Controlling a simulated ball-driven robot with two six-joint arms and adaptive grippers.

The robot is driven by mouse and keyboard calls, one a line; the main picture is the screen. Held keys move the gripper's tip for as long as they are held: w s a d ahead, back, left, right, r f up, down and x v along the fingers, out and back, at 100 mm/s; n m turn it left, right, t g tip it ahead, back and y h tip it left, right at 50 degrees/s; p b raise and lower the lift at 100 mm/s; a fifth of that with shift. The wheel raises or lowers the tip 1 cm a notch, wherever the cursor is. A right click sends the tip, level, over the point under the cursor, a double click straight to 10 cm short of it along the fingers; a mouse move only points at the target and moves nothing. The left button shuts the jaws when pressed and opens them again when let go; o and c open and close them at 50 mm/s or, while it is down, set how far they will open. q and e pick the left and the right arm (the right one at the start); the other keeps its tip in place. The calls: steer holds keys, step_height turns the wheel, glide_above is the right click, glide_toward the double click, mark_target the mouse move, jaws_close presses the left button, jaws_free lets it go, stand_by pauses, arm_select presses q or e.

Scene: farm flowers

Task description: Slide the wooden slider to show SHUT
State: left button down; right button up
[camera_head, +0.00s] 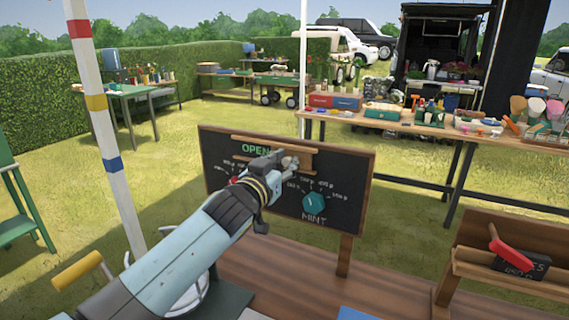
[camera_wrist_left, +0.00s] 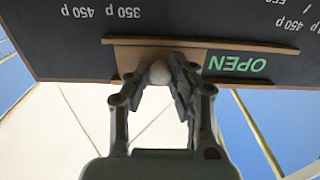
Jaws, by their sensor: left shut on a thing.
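A black chalkboard sign (camera_head: 340,170) in a wooden frame stands ahead of me. At its top the green word OPEN (camera_head: 257,149) shows, also upside down in the wrist view (camera_wrist_left: 238,64). The wooden slider (camera_head: 304,158) sits in its rails to the right of OPEN; the space behind it is hidden. My left gripper (camera_head: 287,160) reaches up to it. In the wrist view my left gripper (camera_wrist_left: 160,84) is shut on the slider's pale round knob (camera_wrist_left: 159,73). My right gripper is not in view.
Below the slider, the board has a teal MINT dial (camera_head: 315,202) and a red dial (camera_head: 234,181). A striped post (camera_head: 104,125) rises left. A stocked table (camera_head: 440,128) stands behind.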

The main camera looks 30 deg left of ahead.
arm_select(q)
steer(key=a, duration=0.3)
steer(key=a+b, duration=0.1)
steer(key=a, duration=0.2)
steer(key=a+b, duration=0.1)
steer(key=a, duration=0.3)
steer(key=shift+s, duration=0.3)
steer(key=shift+d, duration=0.1)
steer(key=c, duration=1.5)
jaws_free()
steer(key=shift+c, duration=0.2)
steer(key=o, duration=0.4)
steer(key=shift+a, duration=0.25)
steer(key=shift+s+d, duration=0.1)
steer(key=shift+s, duration=0.1)
steer(key=s, duration=1.1)
steer(key=shift+s+d, duration=0.3)
steer(key=shift+s, duration=0.05)
